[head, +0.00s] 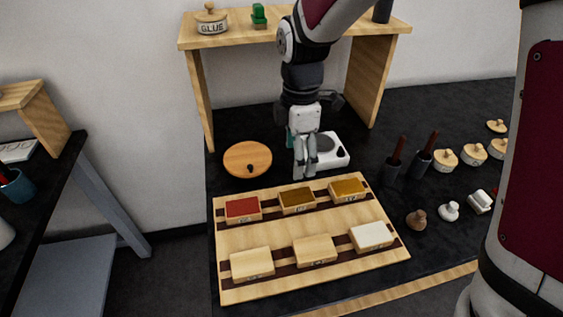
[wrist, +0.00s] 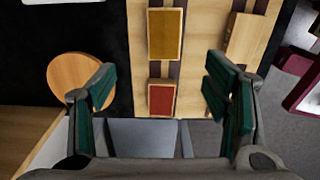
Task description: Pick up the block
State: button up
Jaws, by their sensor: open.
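Several small blocks sit in two rows on a wooden board (head: 285,233). The back row has a red-topped block (head: 242,210), a brown-topped one (head: 297,200) and a gold-topped one (head: 347,189). The front row has two plain wood blocks (head: 251,262) (head: 314,250) and a white-topped one (head: 372,236). The task does not say which block. My gripper (head: 305,170) points down, above and behind the back row. In the wrist view it is open and empty; the red-topped block (wrist: 161,99) and a golden-brown-topped block (wrist: 165,35) show between and beyond the fingers.
A round wooden disc (head: 248,159) lies left of my gripper, and a white device (head: 330,150) stands behind it. Dark holders (head: 420,163), lidded pots (head: 472,155) and knobs (head: 416,220) stand on the right.

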send_over(295, 197)
jog(key=f, duration=0.8)
jog(key=shift+w+a+f, duration=0.1)
jog(key=shift+w+f, duration=0.1)
jog(key=shift+w, duration=0.15)
jog(key=f, duration=0.2)
jog(key=s+f, duration=0.1)
jog(key=f, duration=0.1)
jog(key=shift+f+p, duration=0.25)
jog(key=shift+p, duration=0.15)
jog(key=shift+w+f, duration=0.15)
jog(key=shift+f, duration=0.35)
jog(key=c, duration=1.2)
